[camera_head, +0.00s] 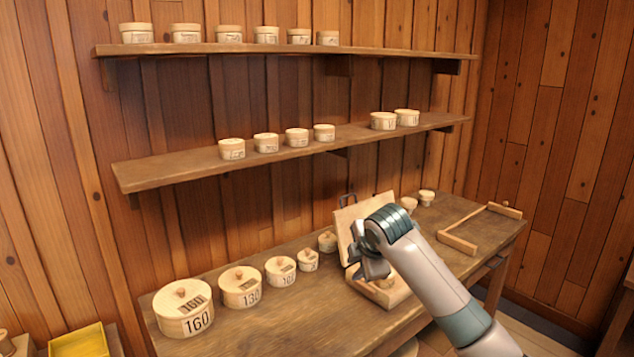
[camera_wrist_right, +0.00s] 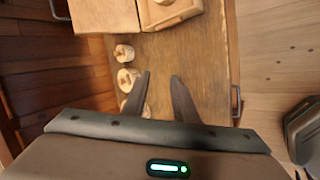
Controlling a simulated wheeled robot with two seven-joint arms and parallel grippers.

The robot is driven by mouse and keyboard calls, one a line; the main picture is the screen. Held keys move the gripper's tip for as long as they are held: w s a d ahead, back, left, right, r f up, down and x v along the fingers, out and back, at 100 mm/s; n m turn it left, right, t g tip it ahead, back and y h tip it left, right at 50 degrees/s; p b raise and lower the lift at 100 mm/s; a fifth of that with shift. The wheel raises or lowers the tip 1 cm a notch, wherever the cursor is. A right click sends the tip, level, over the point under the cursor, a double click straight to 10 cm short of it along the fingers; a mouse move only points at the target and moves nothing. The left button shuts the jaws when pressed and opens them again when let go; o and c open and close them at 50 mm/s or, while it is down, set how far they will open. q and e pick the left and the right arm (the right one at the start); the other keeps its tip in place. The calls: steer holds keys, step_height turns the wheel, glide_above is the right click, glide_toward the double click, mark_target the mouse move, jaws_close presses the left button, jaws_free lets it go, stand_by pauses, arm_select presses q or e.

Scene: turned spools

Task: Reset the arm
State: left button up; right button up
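My right gripper (camera_head: 362,264) hangs over the workbench (camera_head: 327,305), in front of an open wooden box. In the right wrist view its two fingers (camera_wrist_right: 161,78) stand apart, with bare bench top between them, so it is open and empty. My right arm comes in from the lower right and partly hides the box. The raised box lid (camera_head: 349,218) and the lower box part (camera_head: 391,296) show around the gripper; a round pale piece sits in the lower part. My left gripper is in neither view.
Round lidded boxes numbered in steps, the largest marked 160 (camera_head: 184,308), line the bench's left and back. A three-sided wooden frame (camera_head: 460,244) lies at the right. Upper (camera_head: 240,49) and lower (camera_head: 190,166) shelves hold more boxes. A yellow tray (camera_head: 78,342) is lower left.

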steer(key=s+d+f+m+g, duration=0.2)
steer(key=s+f+m, duration=0.7)
steer(key=s+f, duration=1.6)
steer(key=s+d+f+m+g+h, duration=0.1)
steer(key=s+d+f+m, duration=0.2)
steer(key=s, duration=0.7)
steer(key=s+d+f+m, duration=0.1)
steer(key=s+d+m, duration=0.3)
steer(key=s, duration=0.6)
steer(key=s+d+f+m+g+h, duration=0.1)
steer(key=s+d+f+m, duration=0.2)
steer(key=s, duration=0.7)
step_height(320, 180, down, 28)
steer(key=s+g, duration=0.1)
steer(key=s+d+f, duration=0.2)
steer(key=s+f, duration=0.6)
steer(key=s, duration=0.1)
steer(key=s+d+f+g, duration=0.1)
steer(key=s+d+f, duration=0.1)
steer(key=s+f, duration=0.6)
steer(key=shift+s+f+g, duration=0.3)
steer(key=shift+s+f, duration=0.05)
steer(key=shift+s, duration=0.1)
